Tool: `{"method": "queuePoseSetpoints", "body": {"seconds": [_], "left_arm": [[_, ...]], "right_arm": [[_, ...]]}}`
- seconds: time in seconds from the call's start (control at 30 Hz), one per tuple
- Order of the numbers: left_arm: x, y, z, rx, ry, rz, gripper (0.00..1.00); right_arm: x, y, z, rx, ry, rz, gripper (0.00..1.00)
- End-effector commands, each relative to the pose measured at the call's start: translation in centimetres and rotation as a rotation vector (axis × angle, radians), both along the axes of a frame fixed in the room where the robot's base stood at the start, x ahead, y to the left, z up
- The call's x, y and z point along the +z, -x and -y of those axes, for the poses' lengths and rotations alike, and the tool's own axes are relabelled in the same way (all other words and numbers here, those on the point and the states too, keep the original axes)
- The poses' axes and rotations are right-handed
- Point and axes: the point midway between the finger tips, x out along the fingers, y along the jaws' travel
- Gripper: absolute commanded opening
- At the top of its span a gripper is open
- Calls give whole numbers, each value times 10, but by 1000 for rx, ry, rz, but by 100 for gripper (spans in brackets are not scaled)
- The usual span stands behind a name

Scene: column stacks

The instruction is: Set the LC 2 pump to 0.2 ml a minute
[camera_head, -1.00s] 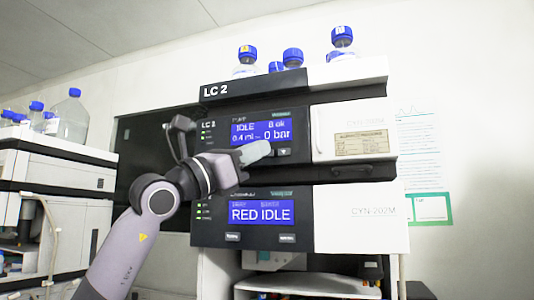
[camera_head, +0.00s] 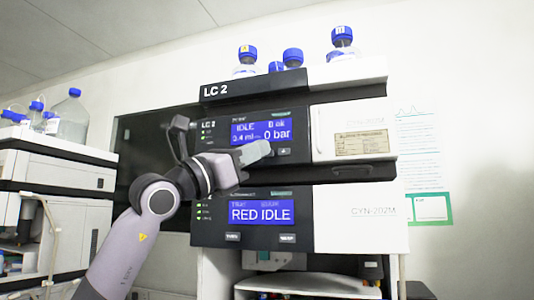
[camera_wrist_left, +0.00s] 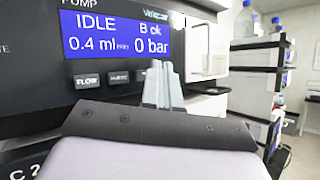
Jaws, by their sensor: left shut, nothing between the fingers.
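The LC 2 pump module (camera_head: 208,150) is the upper dark unit of the stack. Its blue display (camera_head: 262,131) reads IDLE and 0 bar. In the left wrist view, the display (camera_wrist_left: 118,36) reads 0.4 ml/min. Below it are the FLOW button (camera_wrist_left: 88,81) and another button (camera_wrist_left: 119,77) to its right. My left gripper (camera_head: 264,150) is shut and empty, with its tips at the lower edge of the pump panel, left of a small arrow button (camera_head: 284,152). The fingers (camera_wrist_left: 165,75) hide part of the button row; contact cannot be told. My right gripper is not in view.
Below the pump is a module whose display (camera_head: 262,212) reads RED IDLE. Blue-capped bottles (camera_head: 292,58) stand on top of the stack. A white instrument (camera_head: 55,165) stands at the left.

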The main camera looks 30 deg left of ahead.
Motion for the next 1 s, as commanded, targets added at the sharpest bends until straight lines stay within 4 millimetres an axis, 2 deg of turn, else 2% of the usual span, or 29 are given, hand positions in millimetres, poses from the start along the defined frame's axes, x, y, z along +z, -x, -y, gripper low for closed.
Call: {"method": "queuePoseSetpoints", "body": {"seconds": [1.0], "left_arm": [[0, -10, -2, 0, 1, 0, 0]], "right_arm": [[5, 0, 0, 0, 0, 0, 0]]}}
